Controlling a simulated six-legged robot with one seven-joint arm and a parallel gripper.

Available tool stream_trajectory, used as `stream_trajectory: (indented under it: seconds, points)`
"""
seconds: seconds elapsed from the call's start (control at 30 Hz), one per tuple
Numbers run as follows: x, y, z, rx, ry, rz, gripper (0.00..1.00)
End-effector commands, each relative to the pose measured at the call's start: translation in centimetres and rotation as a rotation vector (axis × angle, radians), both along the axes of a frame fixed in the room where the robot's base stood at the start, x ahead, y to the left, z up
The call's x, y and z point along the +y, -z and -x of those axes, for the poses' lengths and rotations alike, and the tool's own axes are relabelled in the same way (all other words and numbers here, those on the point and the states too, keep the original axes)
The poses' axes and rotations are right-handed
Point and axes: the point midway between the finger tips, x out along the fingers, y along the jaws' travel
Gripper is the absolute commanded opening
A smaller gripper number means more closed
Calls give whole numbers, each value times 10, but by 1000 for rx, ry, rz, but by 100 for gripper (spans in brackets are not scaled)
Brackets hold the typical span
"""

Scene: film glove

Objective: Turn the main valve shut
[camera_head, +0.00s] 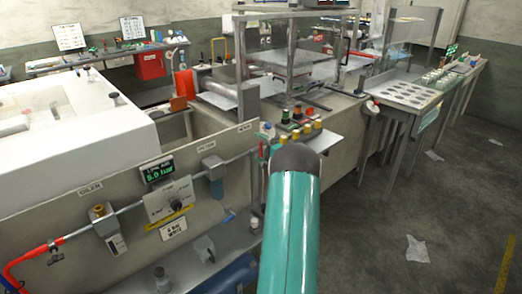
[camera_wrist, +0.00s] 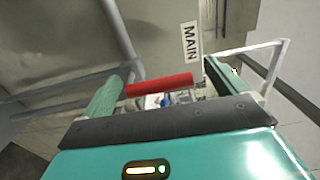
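The main valve's red handle (camera_wrist: 160,84) shows in the wrist view, lying nearly level, just below the tilted MAIN label (camera_wrist: 190,43). My gripper (camera_wrist: 163,72) is open, with one finger left of the handle and the other right of it. The handle spans most of the gap; I cannot tell whether either finger touches it. The valve body is mostly hidden behind my gripper. In the head view my teal arm covers the area right of the air panel (camera_head: 135,243), and my gripper is hidden behind it.
The panel carries a pipe (camera_head: 138,203), a green display reading 5.0 bar (camera_head: 157,170), a gauge (camera_head: 170,199) and a filter (camera_head: 214,180). A blue tank (camera_head: 228,277) lies low beside my arm. A bench with buttons stands behind. The floor (camera_head: 380,225) at right is mostly clear.

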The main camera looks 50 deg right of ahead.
Motion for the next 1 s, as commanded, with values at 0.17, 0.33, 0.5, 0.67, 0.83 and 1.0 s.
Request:
stream_trajectory:
  seconds: [0.17, 0.33, 0.5, 0.67, 0.83, 1.0]
  points:
    - [-1, 1, 1, 2, 2, 1, 97]
    - [1, 1, 14, 3, 5, 0, 97]
    - [7, 0, 45, 2, 6, 0, 97]
    - [16, 0, 80, 2, 5, 0, 97]
    - [24, 1, 113, 2, 4, 1, 97]
    - [28, 1, 131, 2, 2, 0, 97]
